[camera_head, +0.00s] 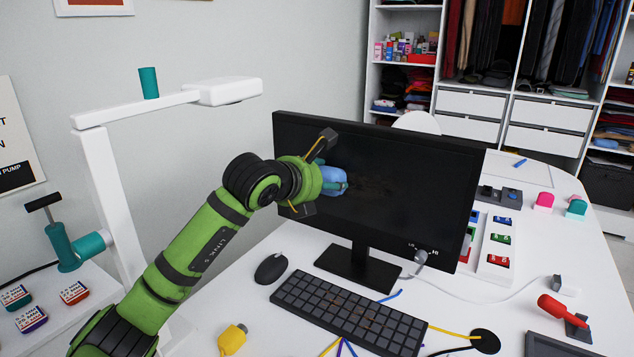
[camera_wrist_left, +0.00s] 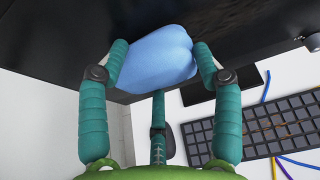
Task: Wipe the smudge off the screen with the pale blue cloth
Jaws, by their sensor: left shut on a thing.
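A dark computer screen (camera_head: 415,185) stands on its black stand on the white desk. A faint brownish smudge (camera_head: 375,188) shows near the middle of the screen, just right of my left gripper. My left gripper (camera_head: 322,180) is shut on the pale blue cloth (camera_head: 334,183), which is bunched up at the left part of the screen. My right gripper is not in view.
A black keyboard (camera_head: 350,312) and a mouse (camera_head: 271,269) lie in front of the screen. A yellow bottle-like object (camera_head: 232,339) is at the front left. Colored blocks (camera_head: 500,238) and a red-handled tool (camera_head: 563,312) lie to the right. A white lamp-like arm (camera_head: 165,108) rises at left.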

